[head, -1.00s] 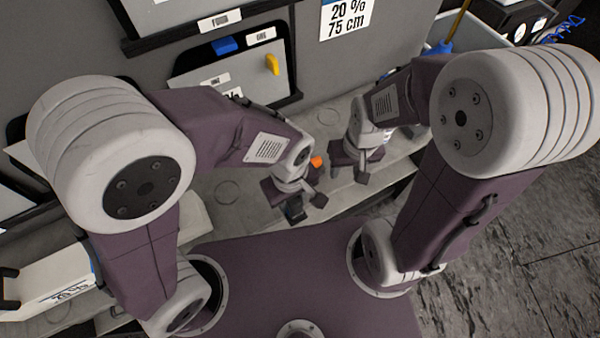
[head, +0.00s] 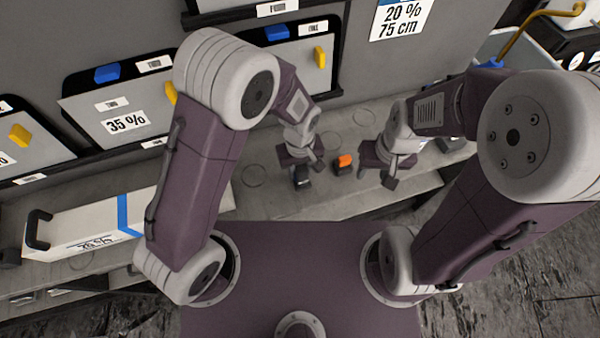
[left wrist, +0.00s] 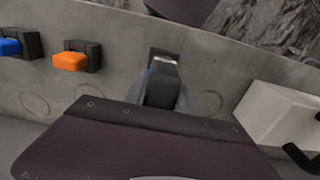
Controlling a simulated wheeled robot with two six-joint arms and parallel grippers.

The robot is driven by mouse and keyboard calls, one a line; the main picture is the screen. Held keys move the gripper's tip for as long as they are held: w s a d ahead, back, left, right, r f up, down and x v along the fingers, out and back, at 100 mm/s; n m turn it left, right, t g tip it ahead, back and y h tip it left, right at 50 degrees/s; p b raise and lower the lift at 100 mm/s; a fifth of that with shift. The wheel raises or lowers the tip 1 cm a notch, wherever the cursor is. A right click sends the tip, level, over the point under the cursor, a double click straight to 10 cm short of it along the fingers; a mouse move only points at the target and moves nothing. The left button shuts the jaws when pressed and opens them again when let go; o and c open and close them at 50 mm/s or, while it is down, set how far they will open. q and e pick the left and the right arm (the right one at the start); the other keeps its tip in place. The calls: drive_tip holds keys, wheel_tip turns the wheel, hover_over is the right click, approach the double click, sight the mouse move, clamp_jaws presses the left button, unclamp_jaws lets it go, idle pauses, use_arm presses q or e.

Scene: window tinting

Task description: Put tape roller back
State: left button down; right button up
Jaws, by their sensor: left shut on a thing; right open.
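My left gripper (head: 302,172) is low over the grey bench, left of an orange tool. It is shut on a small dark thing (head: 302,183), which I take to be the tape roller. In the left wrist view the dark thing (left wrist: 162,85) shows just beyond my gripper's dark edge, above the bench surface. I cannot tell whether it touches the bench. The orange tool (head: 343,162) sits in a black holder, which shows in the left wrist view. My right gripper (head: 384,174) is open, right of the orange tool.
In the left wrist view a blue tool (left wrist: 10,46) sits in a black holder beside the orange one. A white box (head: 85,225) with a blue band and black handle lies at left on the bench (head: 215,200). Panels with coloured tabs (head: 128,110) line the wall.

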use_arm(q)
drive_tip(key=shift+f, duration=1.6)
drive_tip(key=c, duration=1)
unclamp_jaws()
drive_tip(key=shift+c, duration=0.2)
wheel_tip(320, 180, up, 12)
drive_tip(key=shift+r, duration=0.2)
drive_tip(key=s+a+m+t, duration=0.1)
drive_tip(key=s+a+m, duration=0.2)
drive_tip(key=a, duration=1.4)
drive_tip(key=shift+s+a, duration=0.3)
drive_tip(key=shift+s, duration=0.6)
